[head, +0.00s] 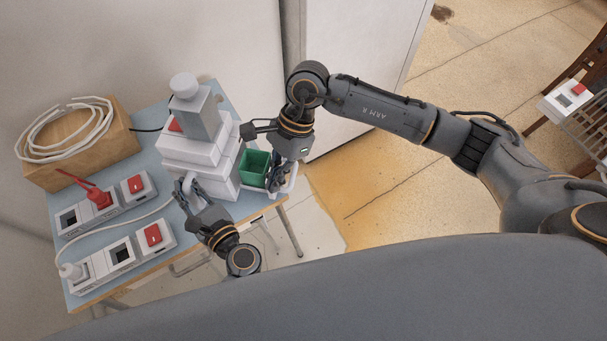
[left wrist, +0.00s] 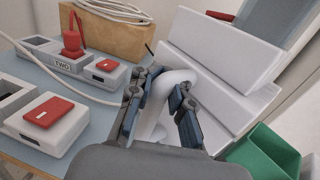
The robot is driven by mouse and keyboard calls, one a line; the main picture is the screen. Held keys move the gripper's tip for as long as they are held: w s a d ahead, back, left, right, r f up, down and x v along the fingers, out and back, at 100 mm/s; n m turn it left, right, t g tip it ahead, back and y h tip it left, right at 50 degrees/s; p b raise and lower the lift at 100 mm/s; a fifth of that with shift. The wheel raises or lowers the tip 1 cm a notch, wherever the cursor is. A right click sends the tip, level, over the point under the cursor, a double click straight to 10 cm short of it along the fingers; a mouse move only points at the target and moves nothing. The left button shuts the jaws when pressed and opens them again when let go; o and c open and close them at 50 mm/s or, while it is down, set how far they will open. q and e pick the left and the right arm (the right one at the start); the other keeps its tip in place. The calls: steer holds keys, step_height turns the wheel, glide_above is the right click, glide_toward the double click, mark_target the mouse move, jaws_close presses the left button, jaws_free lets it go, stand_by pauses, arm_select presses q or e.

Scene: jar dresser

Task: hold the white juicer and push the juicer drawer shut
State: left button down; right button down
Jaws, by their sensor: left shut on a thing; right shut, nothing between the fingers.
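The white juicer (head: 200,165) stands on the blue table, a stepped body with a grey-white block and round knob on top. Its curved white handle (left wrist: 178,82) shows in the left wrist view. My left gripper (head: 184,189) is shut on this handle at the juicer's front; its fingers lie either side of it in the left wrist view (left wrist: 160,115). The juicer drawer (head: 290,186) sticks out on the right and holds a green bin (head: 254,168). My right gripper (head: 274,182) is shut and empty, pointing down at the drawer's outer end; its exact contact is unclear.
Two power strips with red switches (head: 104,206) (head: 122,260) lie on the table (head: 150,160) left of the juicer. A cable runs from the nearer strip towards the juicer. A wooden box (head: 85,150) with coiled white cable stands at the back left. Open floor lies right of the table.

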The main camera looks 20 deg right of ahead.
steer(key=s+d+f+m+t+y, duration=0.1)
steer(key=d+f+m+t+y, duration=0.3)
steer(key=d, duration=0.6)
steer(key=s+d+f+m+t+y, duration=0.25)
steer(key=d+m+t+y, duration=0.35)
steer(key=d, duration=0.4)
steer(key=w+x, duration=0.1)
steer(key=x, duration=1.3)
steer(key=shift+d+f+m+h, duration=0.2)
steer(key=shift+m+h, duration=0.1)
